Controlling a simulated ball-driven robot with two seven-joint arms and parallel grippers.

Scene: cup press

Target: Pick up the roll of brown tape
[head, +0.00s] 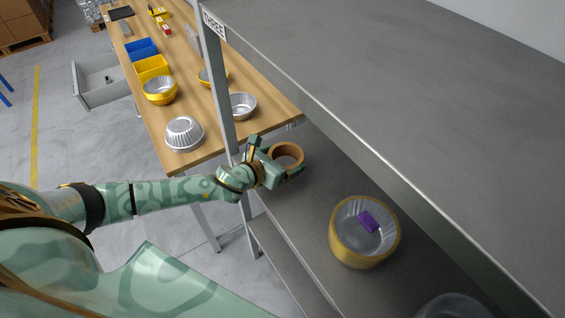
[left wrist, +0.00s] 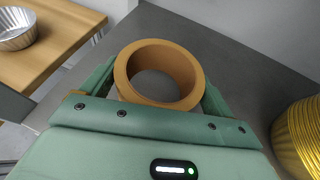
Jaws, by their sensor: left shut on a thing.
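The roll of brown tape (head: 299,151) is a ring at the left end of the grey shelf (head: 310,213) in the head view. My left gripper (head: 285,162) is at the roll, with its fingers on either side of it. In the left wrist view the roll (left wrist: 123,72) sits between the two fingers of the left gripper (left wrist: 158,92), which is shut on it. I cannot tell whether the roll touches the shelf. My right gripper is not in view.
A yellow-sided metal cup (head: 345,247) with a purple block (head: 368,221) inside stands on the shelf to the right. A grey upper shelf (head: 430,100) overhangs this one. A shelf post (head: 222,95) stands left of the gripper. A wooden table (head: 196,142) with metal cups lies beyond.

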